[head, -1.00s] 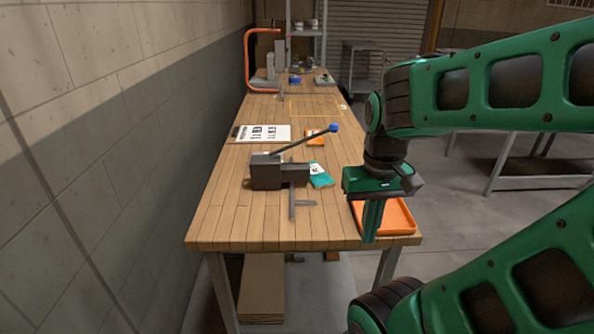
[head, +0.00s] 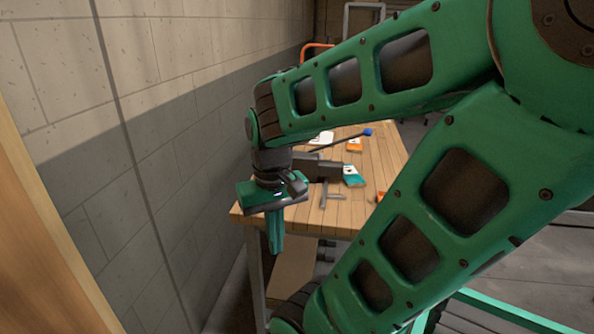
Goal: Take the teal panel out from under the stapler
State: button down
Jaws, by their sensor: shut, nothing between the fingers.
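The teal panel (head: 352,176) lies on the wooden workbench, at the right end of the dark grey stapler (head: 325,169). Its white-marked upper part shows; I cannot tell how much of it is under the stapler. The stapler has a long lever with a blue knob (head: 368,132) reaching up to the right. My gripper (head: 275,243) is shut and empty. It points down in front of the bench's near left corner, nearer to me than the stapler, and my arm hides part of the stapler and bench.
The workbench (head: 340,213) has a bare near edge. An orange panel (head: 354,145) and a white sheet (head: 322,138) lie behind the stapler. A brick wall (head: 150,110) runs along the left. A bit of the orange tray (head: 381,196) shows past my arm.

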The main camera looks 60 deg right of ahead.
aim_at(355, 180)
jog(key=u, duration=1.45)
jog(key=k, duration=2.35)
jog(key=z, duration=1.8)
jog(key=i, duration=1)
